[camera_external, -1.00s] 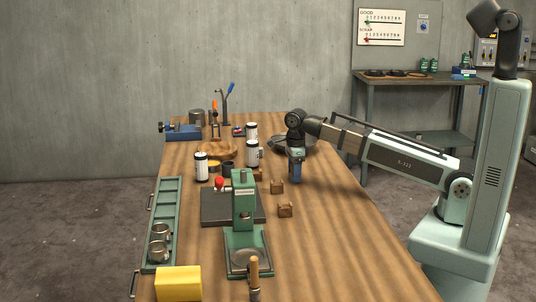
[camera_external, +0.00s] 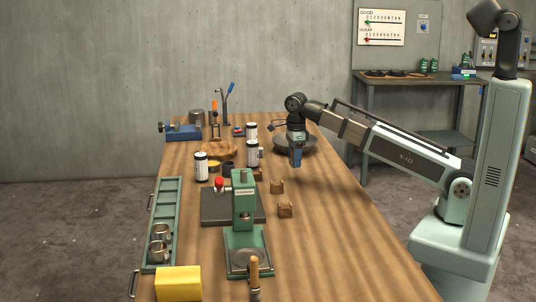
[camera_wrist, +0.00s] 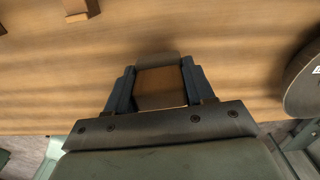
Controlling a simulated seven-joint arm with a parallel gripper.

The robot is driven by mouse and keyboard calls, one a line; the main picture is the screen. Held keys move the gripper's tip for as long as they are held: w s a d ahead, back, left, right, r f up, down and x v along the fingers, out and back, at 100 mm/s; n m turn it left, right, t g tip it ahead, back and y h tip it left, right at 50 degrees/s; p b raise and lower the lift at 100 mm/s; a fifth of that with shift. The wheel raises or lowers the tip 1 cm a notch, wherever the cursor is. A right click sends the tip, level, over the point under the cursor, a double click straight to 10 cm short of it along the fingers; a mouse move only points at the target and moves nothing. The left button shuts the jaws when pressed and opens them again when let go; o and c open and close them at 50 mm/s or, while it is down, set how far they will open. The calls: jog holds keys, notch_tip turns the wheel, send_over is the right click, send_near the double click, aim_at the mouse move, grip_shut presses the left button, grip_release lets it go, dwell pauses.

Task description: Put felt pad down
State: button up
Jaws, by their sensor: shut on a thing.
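My gripper (camera_external: 297,163) hangs above the right part of the wooden bench, in front of a grey round dish. In the wrist view my gripper (camera_wrist: 160,88) has its two dark blue fingers apart, one on each side of a flat brown, square-looking piece (camera_wrist: 160,84), which I take to be the felt pad. The fingers are shut on it. A paler grey-brown edge shows beyond the fingertips. The pad cannot be made out in the external view. The bench top (camera_wrist: 230,50) shows below the gripper, and the height above it is hard to tell.
The grey dish (camera_external: 310,145) is close behind the gripper. Wooden blocks (camera_external: 285,210) lie nearer the camera. A green press (camera_external: 243,200), white-and-black canisters (camera_external: 201,168), a green tray (camera_external: 167,205) and a yellow block (camera_external: 178,283) stand leftward. The bench's right front is clear.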

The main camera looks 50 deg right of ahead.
notch_tip(320, 180, up, 3)
jog(key=shift+r, duration=0.1)
jog(key=shift+d+r, duration=0.1)
jog(key=shift+r, duration=0.15)
jog(key=shift+w+d+r, duration=0.1)
jog(key=shift+d+r, duration=0.05)
jog(key=shift+d, duration=0.2)
jog(key=w+d+r, duration=0.1)
jog(key=w+d, duration=0.7)
jog(key=d, duration=0.3)
jog(key=w+d+r, duration=0.1)
jog(key=w+d, duration=0.8)
jog(key=d, duration=0.1)
jog(key=shift+m, duration=0.4)
jog(key=shift+s+f, duration=0.2)
jog(key=shift+f, duration=4.8)
jog(key=shift+f, duration=0.15)
